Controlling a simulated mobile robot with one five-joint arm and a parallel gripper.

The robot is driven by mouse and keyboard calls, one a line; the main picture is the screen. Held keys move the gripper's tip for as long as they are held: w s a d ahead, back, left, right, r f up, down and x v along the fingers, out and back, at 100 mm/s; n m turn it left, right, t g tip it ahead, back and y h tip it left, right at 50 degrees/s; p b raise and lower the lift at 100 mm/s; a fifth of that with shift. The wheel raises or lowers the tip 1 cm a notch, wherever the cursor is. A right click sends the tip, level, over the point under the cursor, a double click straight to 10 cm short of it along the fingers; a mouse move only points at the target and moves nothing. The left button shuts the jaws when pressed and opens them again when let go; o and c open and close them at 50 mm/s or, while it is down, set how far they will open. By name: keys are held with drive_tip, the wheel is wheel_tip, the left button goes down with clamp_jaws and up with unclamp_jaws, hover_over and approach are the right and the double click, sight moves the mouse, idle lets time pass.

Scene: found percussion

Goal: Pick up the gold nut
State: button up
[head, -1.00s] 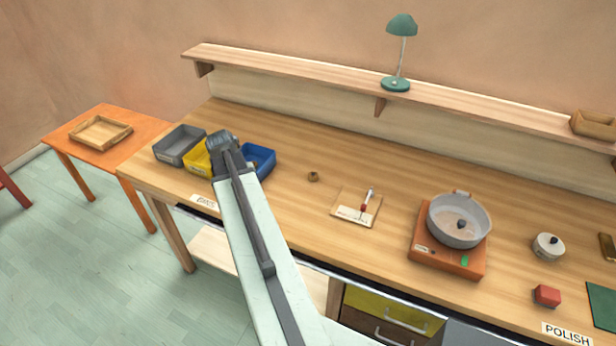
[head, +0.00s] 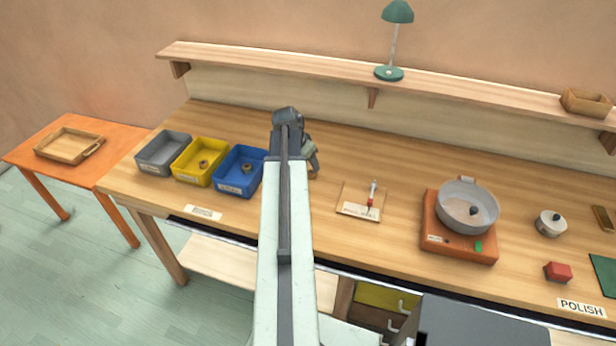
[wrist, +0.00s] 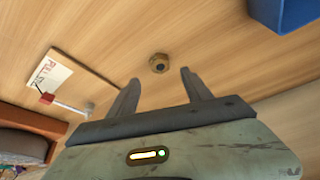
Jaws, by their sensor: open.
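A gold nut (wrist: 159,63) lies on the bare wooden bench top in the wrist view, just beyond my fingertips and about centred between them. In the head view it is mostly hidden behind my gripper (head: 312,160). My gripper is open and empty in the wrist view (wrist: 159,79), its two fingers spread to either side of the nut's line and not touching it. Other nuts sit in the yellow bin (head: 183,177) and the blue bin (head: 229,187).
A grey bin (head: 151,162) stands left of the yellow one. The bench around the nut is clear.

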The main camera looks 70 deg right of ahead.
sight(311, 173)
drive_tip(key=shift+b+x, duration=0.3)
drive_tip(key=shift+x, duration=0.5)
drive_tip(key=shift+w+a, duration=0.1)
drive_tip(key=shift+w, duration=0.1)
drive_tip(key=b+x, duration=0.4)
drive_tip(key=x, duration=0.1)
drive_tip(key=shift+s+f+b, duration=0.1)
drive_tip(key=shift+f+b, duration=0.05)
drive_tip(key=shift+b, duration=0.25)
drive_tip(key=shift+a, duration=0.1)
clamp_jaws()
